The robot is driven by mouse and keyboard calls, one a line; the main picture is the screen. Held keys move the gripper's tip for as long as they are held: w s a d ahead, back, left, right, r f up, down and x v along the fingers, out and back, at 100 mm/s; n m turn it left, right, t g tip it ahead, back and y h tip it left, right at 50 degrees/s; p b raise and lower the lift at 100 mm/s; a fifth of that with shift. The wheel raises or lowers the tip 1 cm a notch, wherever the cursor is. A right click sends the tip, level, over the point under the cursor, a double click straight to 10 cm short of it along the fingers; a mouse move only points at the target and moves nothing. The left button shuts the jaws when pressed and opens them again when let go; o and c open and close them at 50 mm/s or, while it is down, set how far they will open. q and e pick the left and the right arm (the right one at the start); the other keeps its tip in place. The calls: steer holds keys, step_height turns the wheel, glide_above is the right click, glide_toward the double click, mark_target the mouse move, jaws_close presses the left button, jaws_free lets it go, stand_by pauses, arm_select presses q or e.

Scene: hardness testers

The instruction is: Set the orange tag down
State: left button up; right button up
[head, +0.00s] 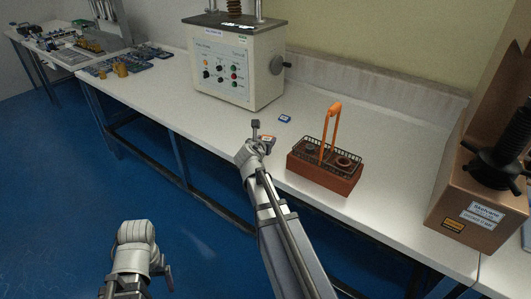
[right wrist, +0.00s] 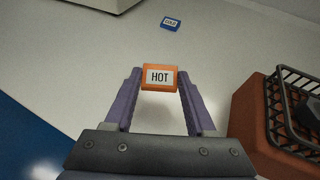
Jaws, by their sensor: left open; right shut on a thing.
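The orange tag (right wrist: 160,77), a small block with a white label reading HOT, is between the fingertips of my right gripper (right wrist: 160,84). In the head view my right gripper (head: 262,137) is shut on the orange tag (head: 267,138) by the front part of the white bench (head: 385,140). I cannot tell whether the tag touches the bench top. My left gripper (head: 145,284) is open, low in the head view over the blue floor, away from the bench; its fingers are hard to make out.
A blue tag (right wrist: 170,23) reading COLD lies on the bench behind. A red-brown box (head: 322,176) with a black rack and orange handle stands close to the right. A grey tester (head: 232,65) stands behind; a brown machine (head: 478,190) is far right.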

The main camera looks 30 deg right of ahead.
steer(key=shift+f+b, duration=1.75)
steer(key=shift+f, duration=0.05)
steer(key=shift+f, duration=0.15)
steer(key=o, duration=1.3)
steer(key=shift+r, duration=0.35)
steer(key=p+v, duration=0.4)
steer(key=v, duration=0.8)
steer(key=shift+f+p, duration=0.1)
steer(key=shift+p, duration=0.2)
steer(key=shift+w, duration=0.1)
